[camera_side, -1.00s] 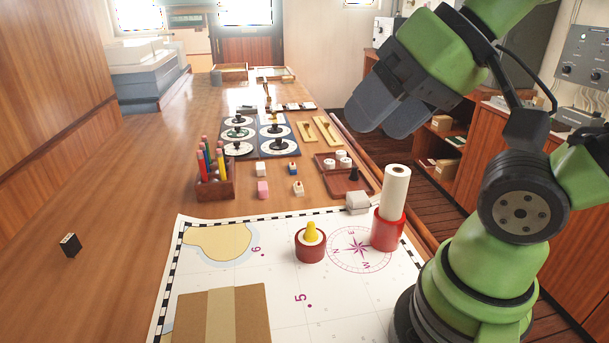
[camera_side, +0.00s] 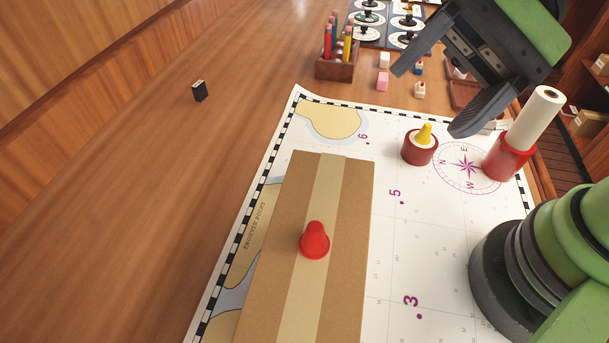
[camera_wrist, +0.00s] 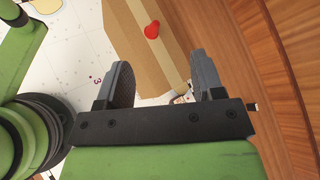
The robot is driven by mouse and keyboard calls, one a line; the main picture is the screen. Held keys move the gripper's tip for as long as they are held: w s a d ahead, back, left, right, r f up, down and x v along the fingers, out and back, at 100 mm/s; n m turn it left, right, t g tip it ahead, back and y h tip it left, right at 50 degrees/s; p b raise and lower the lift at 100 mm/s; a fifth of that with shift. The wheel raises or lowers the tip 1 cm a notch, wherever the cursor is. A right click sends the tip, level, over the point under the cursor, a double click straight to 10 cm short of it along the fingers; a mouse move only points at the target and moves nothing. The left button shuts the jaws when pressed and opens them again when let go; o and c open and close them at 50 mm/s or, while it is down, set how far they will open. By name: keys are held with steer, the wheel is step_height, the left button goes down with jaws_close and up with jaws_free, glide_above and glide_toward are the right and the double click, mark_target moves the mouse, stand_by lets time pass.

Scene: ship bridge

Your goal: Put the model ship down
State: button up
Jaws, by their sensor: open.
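I cannot make out a model ship for certain in either view. A small red cone-like piece (camera_side: 315,240) stands on top of a cardboard box (camera_side: 349,225) with a tan tape strip. In the wrist view the red piece (camera_wrist: 152,29) and the box (camera_wrist: 125,28) lie beyond my fingers. My gripper (camera_side: 438,92) is open, with its fingers apart and nothing between them. It is raised at the right, above the far part of the chart, apart from the box. The open fingers also show in the wrist view (camera_wrist: 160,72).
A chart (camera_side: 390,260) covers the near table. A yellow piece sits in a dark red holder (camera_side: 420,151). A white roll (camera_side: 536,116) stands in a red cup (camera_side: 508,158). A pencil rack (camera_side: 337,66) and small blocks are farther back. The left tabletop is mostly clear.

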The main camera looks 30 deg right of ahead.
steer(key=w+f+m+t+y, duration=0.3)
steer(key=w+f+m+t, duration=0.5)
steer(key=m, duration=0.3)
steer(key=d+f+m+h, duration=0.1)
steer(key=f+m+h, duration=0.1)
steer(key=f, duration=0.2)
steer(key=d+f+m+t+h, duration=0.1)
steer(key=f+m, duration=0.1)
steer(key=f, duration=0.2)
steer(key=d+f+m+t+h, duration=0.1)
steer(key=f+h, duration=0.1)
steer(key=f, duration=0.2)
steer(key=shift+w+d+f+m+h, duration=0.3)
steer(key=shift+w+d+f+m, duration=0.05)
steer(key=shift+w+f+m, duration=0.05)
steer(key=shift+w+a+f, duration=0.2)
steer(key=shift+f, duration=0.05)
steer(key=x, duration=0.9)
steer(key=c, duration=1.1)
